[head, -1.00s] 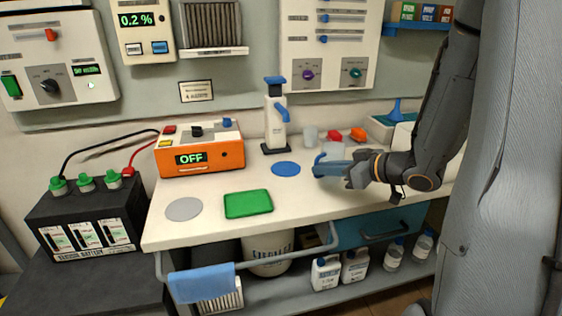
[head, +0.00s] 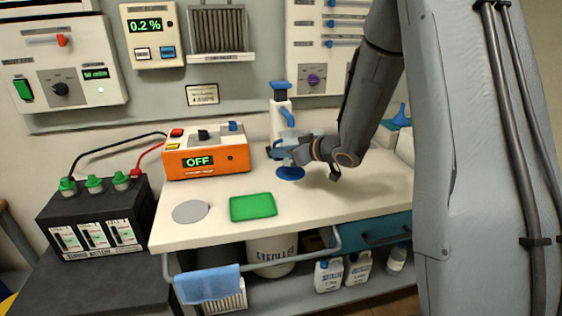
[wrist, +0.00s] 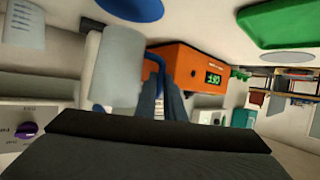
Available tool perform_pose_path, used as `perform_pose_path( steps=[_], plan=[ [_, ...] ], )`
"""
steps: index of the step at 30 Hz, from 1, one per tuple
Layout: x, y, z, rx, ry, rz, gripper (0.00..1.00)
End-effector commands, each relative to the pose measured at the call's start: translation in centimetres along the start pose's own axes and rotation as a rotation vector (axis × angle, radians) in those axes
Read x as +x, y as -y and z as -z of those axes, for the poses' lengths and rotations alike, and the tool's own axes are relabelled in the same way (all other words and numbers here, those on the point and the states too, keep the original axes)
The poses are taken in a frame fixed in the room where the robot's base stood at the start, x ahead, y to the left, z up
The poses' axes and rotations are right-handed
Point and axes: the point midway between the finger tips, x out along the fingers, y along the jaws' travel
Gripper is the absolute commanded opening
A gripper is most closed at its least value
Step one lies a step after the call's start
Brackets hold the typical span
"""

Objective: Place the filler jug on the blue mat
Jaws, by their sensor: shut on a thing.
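The filler jug (wrist: 117,65), a pale translucent vessel with a blue handle, shows in the wrist view. My gripper (wrist: 165,105) is shut on its handle. In the head view my gripper (head: 289,151) is over the bench, and the jug is small and hard to make out there. The round blue mat (head: 291,174) lies flat on the bench just below and in front of the gripper. The mat's edge also shows in the wrist view (wrist: 130,8). The jug appears raised above the bench; I cannot tell the height.
A tall white device with a blue top (head: 280,112) stands close behind my gripper. The orange charger (head: 206,158) is to the left. A green mat (head: 253,206) and a grey disc (head: 191,211) lie flat at the bench front. The front right of the bench is clear.

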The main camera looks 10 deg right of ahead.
Motion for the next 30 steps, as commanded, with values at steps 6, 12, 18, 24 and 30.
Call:
perform_pose_path(
  steps=[6,12,18,24,30],
  plan=[
    [0.7,0.1,-1.7,0.003,0.002,0.0,0.0],
    [1.3,0.1,-3.2,0.001,0.0,-0.001,0.0],
    [1.3,0.1,-3.2,0.0,0.0,-0.001,0.0],
    [1.4,0.1,-3.5,0.0,0.0,-0.001,0.16],
    [1.4,0.1,-3.5,0.0,0.0,-0.001,0.28]
  ],
)
